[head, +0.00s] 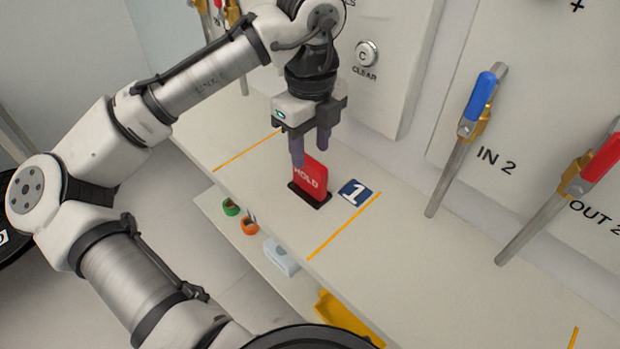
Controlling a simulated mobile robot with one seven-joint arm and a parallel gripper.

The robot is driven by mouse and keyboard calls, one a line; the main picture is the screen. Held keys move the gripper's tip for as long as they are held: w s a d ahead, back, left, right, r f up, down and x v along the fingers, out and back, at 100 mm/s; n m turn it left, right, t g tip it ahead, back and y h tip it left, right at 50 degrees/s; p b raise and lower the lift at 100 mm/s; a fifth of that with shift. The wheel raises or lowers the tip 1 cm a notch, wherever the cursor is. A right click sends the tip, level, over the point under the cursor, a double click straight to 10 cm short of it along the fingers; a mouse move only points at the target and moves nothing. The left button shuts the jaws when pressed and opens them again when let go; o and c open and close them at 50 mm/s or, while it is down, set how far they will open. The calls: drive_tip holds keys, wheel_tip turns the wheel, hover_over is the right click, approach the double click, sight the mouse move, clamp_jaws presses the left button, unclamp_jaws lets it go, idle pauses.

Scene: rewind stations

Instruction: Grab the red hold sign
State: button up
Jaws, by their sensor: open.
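The red hold sign (311,180) stands upright in a dark base on the pale bench top, with white letters reading HOLD. My gripper (311,151) points down just above and behind the sign, its two fingers apart. The left finger reaches down beside the sign's upper left edge and overlaps it in the picture. The right finger sits above the sign's upper right. I cannot tell whether a finger touches the sign. No thing is held between the fingers.
A blue tile marked 1 (355,192) lies right of the sign. Orange lines (344,227) mark the bench. The wall panel behind carries a CLEAR button (367,54), a blue-handled valve (479,98) and a red-handled valve (590,170). A lower shelf (222,222) holds small items.

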sight(310, 160)
drive_tip(key=f, duration=0.5)
drive_tip(key=shift+s+f, duration=0.2)
drive_tip(key=shift+f, duration=0.15)
clamp_jaws()
